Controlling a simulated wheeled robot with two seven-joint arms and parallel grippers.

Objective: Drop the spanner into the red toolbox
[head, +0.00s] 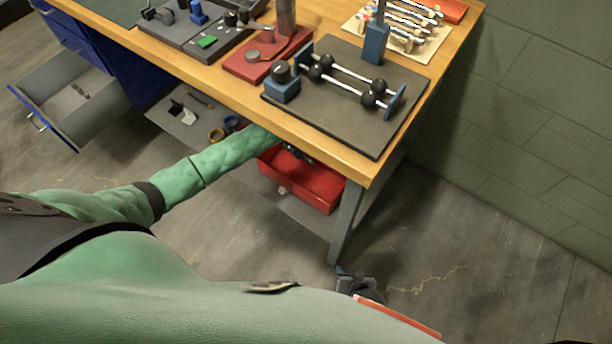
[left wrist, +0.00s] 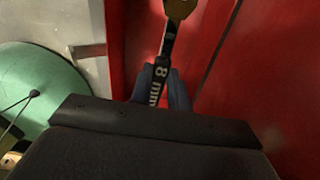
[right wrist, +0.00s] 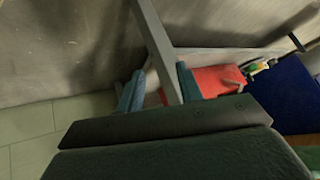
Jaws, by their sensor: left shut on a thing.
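The red toolbox (head: 312,185) sits on the shelf under the workbench, partly hidden by the bench top. It also shows in the left wrist view (left wrist: 240,75) and in the right wrist view (right wrist: 212,80). My left gripper (left wrist: 161,85) is shut on the spanner (left wrist: 168,42), a dark shaft marked "8 mm" with a brass-coloured end. Red toolbox surfaces lie behind the spanner; I cannot tell how far away they are. In the head view the left gripper (head: 298,152) is mostly hidden at the toolbox. My right gripper (right wrist: 158,88) is open and empty, away from the toolbox.
The wooden workbench (head: 225,92) overhangs the shelf, and its grey leg (head: 346,225) stands right of the toolbox. An open drawer (head: 60,110) is at left. The floor at right is clear.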

